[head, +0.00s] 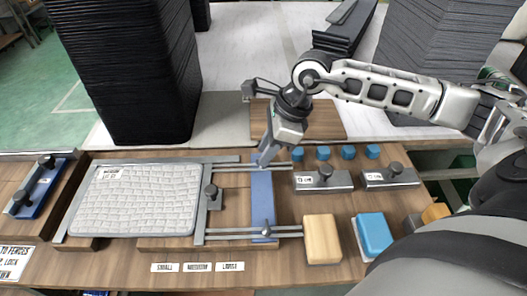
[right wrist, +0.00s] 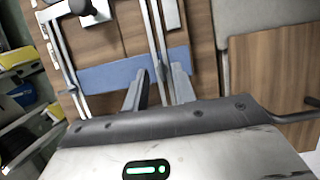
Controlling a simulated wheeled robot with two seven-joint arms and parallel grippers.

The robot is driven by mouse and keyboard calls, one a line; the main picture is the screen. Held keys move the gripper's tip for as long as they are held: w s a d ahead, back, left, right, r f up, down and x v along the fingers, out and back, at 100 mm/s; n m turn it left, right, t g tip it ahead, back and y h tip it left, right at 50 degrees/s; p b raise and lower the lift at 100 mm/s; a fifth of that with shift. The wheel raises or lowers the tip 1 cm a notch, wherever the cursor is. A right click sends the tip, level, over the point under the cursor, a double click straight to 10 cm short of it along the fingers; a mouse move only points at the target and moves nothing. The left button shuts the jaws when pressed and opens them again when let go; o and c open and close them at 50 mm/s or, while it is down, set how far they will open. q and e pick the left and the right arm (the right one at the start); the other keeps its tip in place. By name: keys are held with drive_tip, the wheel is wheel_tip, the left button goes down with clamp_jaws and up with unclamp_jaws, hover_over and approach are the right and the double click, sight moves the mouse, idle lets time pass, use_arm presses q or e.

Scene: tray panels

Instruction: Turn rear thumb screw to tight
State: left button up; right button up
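A blue bar (head: 262,195) lies across two metal rails on the wooden panel; it also shows in the right wrist view (right wrist: 105,74). A small front thumb screw (head: 266,229) stands on the bar's front end. My right gripper (head: 265,157) points down at the bar's rear end, by the rear rail. The rear thumb screw is not clearly visible; the gripper covers that spot. In the right wrist view, its two fingers (right wrist: 160,72) stand apart with a gap, over the bar's edge. I cannot tell whether they touch anything. My left gripper is out of view.
Right are blue pegs (head: 323,153), metal blocks (head: 322,181), a wooden block (head: 322,238) and a blue block (head: 373,236). A wooden board (head: 325,121) and black stacks (head: 125,70) stand behind.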

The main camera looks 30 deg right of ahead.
drive_tip(key=shift+x, duration=1)
clamp_jaws()
